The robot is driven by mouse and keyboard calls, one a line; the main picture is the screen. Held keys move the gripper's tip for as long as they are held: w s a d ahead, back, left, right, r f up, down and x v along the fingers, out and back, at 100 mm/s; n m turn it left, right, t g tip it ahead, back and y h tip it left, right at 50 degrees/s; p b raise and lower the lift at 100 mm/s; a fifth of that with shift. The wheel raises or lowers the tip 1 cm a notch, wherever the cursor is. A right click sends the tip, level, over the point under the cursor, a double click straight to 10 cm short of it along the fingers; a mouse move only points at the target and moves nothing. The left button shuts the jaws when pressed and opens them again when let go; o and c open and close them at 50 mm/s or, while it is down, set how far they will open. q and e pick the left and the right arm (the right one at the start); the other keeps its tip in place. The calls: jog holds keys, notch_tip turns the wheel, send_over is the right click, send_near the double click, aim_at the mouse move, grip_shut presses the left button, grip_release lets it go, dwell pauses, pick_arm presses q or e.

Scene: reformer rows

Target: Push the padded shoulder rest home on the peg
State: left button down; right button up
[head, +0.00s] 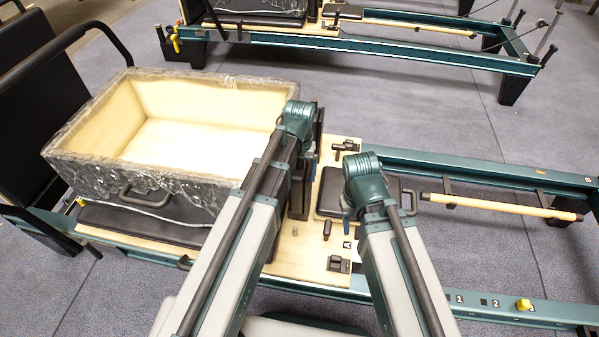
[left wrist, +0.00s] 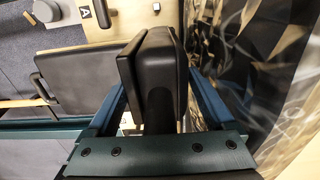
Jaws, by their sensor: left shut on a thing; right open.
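The padded shoulder rest (head: 299,182) is black and stands roughly upright between the box and the headrest. In the left wrist view the shoulder rest (left wrist: 160,75) fills the middle, between the blue fingers of my left gripper (left wrist: 158,98), which is shut on it. In the head view my left arm hides much of this grip. A short grey peg (head: 295,232) stands bare on the wooden board, nearer than the rest. The underside of the rest is hidden, so I cannot tell how it sits on any peg. My right gripper (head: 348,204) is open above the headrest's near side, mostly hidden by its wrist.
A large open box (head: 65,165) with a silver-patterned outside stands close left of the rest. The black headrest pad (head: 330,192) lies to the right. Black fittings (head: 327,230) sit on the wooden board (head: 318,255). A green rail (head: 470,168) and a wooden bar (head: 500,206) extend right.

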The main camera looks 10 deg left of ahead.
pick_arm(q)
jog(key=shift+f+b, duration=1.05)
jog(key=shift+f, duration=0.05)
grip_release()
jog(key=shift+r, duration=0.15)
notch_tip(320, 180, up, 14)
jog(key=p, duration=1.4)
jog(key=shift+f, duration=0.2)
jog(key=s+d+m+y, duration=0.1)
jog(key=s+d+m, duration=0.35)
jog(key=s, duration=1.05)
notch_tip(320, 180, up, 14)
jog(key=d+p, duration=0.1)
jog(key=p, duration=1.3)
jog(key=shift+n, duration=0.35)
